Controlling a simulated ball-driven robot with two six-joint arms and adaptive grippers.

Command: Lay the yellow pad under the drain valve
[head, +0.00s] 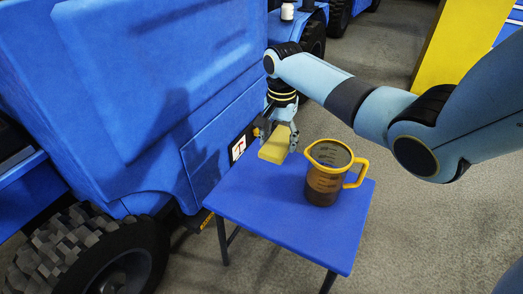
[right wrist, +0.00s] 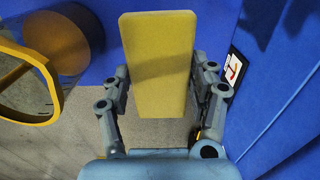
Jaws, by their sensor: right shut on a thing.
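The yellow pad (head: 274,147) is gripped by my right gripper (head: 280,133), beside the blue vehicle and over the far edge of the small blue table. In the right wrist view the pad (right wrist: 158,62) lies between the two fingers of the gripper (right wrist: 160,95), its broad face toward the camera. I cannot clearly make out the drain valve; a small dark and yellow part shows on the vehicle's side next to the gripper, mostly hidden. My left gripper is out of view.
The vehicle's blue side (head: 150,110) with a label (head: 238,149) borders the left. Bare floor lies right of the table.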

